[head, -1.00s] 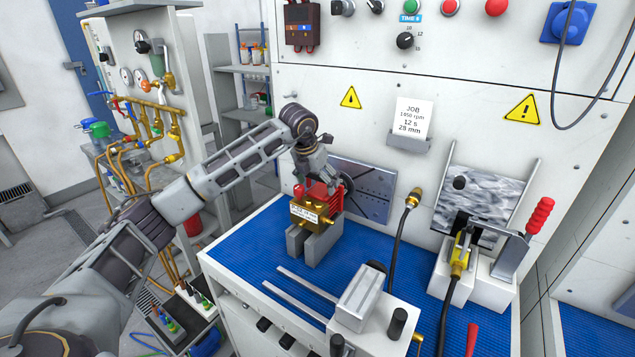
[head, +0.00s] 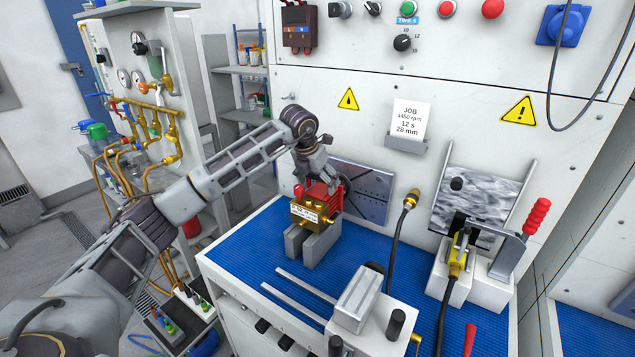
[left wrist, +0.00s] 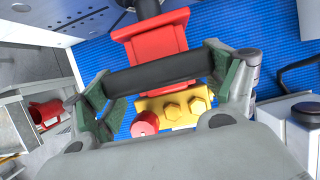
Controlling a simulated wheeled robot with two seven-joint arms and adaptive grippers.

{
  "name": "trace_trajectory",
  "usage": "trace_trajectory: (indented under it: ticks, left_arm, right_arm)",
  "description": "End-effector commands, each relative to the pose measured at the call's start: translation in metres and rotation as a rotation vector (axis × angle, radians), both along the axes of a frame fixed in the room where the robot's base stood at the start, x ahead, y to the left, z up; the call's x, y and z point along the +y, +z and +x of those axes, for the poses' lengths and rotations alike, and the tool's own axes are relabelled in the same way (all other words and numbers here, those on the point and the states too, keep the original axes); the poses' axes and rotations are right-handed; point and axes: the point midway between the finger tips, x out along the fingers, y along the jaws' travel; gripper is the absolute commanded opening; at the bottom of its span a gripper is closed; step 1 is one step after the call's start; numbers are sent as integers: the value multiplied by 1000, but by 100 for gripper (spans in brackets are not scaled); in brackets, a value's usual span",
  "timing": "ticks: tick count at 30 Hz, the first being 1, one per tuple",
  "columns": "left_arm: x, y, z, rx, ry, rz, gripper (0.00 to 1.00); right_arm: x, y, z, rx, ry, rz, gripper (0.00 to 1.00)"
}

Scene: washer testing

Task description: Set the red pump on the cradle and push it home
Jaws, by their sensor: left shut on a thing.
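The red pump (head: 323,192) with its brass head (head: 313,215) is on the grey cradle (head: 318,246), which stands at the back left of the blue mat. My left gripper (head: 318,171) is over the pump from above and behind. In the left wrist view the gripper (left wrist: 158,78) is shut on a black bar-shaped handle (left wrist: 150,75) that crosses above the red pump body (left wrist: 150,42). The brass part (left wrist: 172,108) with hex fittings shows below the handle. Whether the pump is fully seated on the cradle cannot be told. My right gripper is not in view.
A grey metal plate (head: 372,192) is on the wall behind the pump. Two rails and a sliding block (head: 357,298) lie in front of the cradle. A hose with a brass end (head: 411,197) rises to the right. A red-handled clamp (head: 537,215) stands further right.

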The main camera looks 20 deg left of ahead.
Motion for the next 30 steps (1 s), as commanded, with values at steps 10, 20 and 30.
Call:
trace_trajectory:
  ticks: [10, 20, 30]
  left_arm:
    - [0, 3, 1, -7, 0, -2, 100]
    - [0, 1, -2, 4, 0, 1, 100]
    - [2, 33, -13, -3, 1, -1, 100]
  right_arm:
    - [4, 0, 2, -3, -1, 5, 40]
    - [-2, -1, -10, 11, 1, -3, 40]
    - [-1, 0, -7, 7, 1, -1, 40]
